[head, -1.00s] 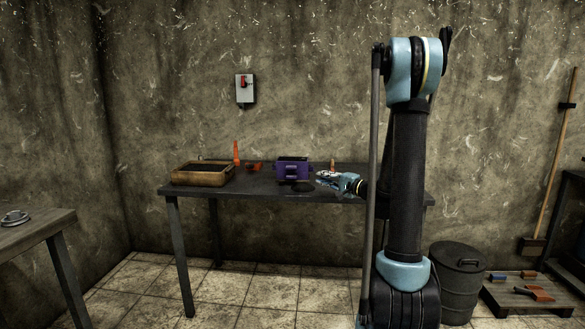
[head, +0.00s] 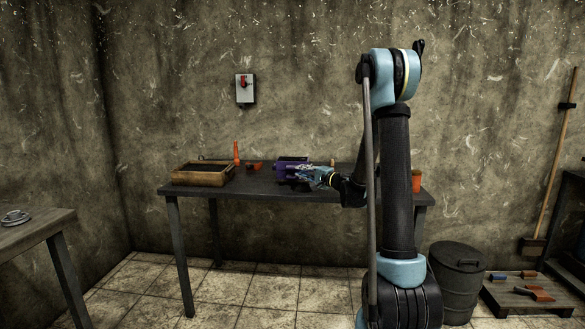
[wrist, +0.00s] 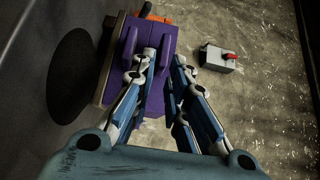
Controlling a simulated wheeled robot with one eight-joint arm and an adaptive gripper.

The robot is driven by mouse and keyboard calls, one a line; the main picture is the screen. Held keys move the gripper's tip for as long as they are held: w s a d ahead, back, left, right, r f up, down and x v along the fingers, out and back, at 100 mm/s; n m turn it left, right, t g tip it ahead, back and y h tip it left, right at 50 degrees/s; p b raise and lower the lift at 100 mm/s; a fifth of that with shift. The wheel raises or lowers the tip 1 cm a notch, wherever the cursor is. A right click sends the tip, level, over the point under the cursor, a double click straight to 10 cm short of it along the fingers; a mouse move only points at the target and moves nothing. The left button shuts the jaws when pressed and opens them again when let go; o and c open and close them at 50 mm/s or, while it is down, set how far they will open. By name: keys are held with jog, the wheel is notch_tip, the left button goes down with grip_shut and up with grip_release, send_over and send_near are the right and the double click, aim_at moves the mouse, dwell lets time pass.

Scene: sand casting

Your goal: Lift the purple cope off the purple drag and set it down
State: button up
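The purple flask (head: 291,160) stands on the dark table, partly hidden by my gripper. I cannot tell the seam between cope and drag. In the wrist view the purple flask (wrist: 159,42) fills the space ahead of and between my fingers, with raised purple lugs on its near side. My gripper (head: 297,172) is at the flask's right front side, pointing left. In the wrist view my gripper's (wrist: 165,58) fingers are apart, one on each side of a purple part. I cannot tell whether they touch it.
A wooden sand box (head: 202,177) stands left on the table (head: 250,190). An orange cone-shaped thing (head: 236,152) stands behind it. An orange cup (head: 416,181) is at the right end. A dark round disc (wrist: 70,72) lies beside the flask. A switch box (head: 245,88) hangs on the wall.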

jog(key=x, duration=0.4)
jog(key=shift+w+a, duration=0.15)
jog(key=shift+c, duration=0.6)
jog(key=shift+r, duration=0.1)
grip_shut()
jog(key=shift+r, duration=4.95)
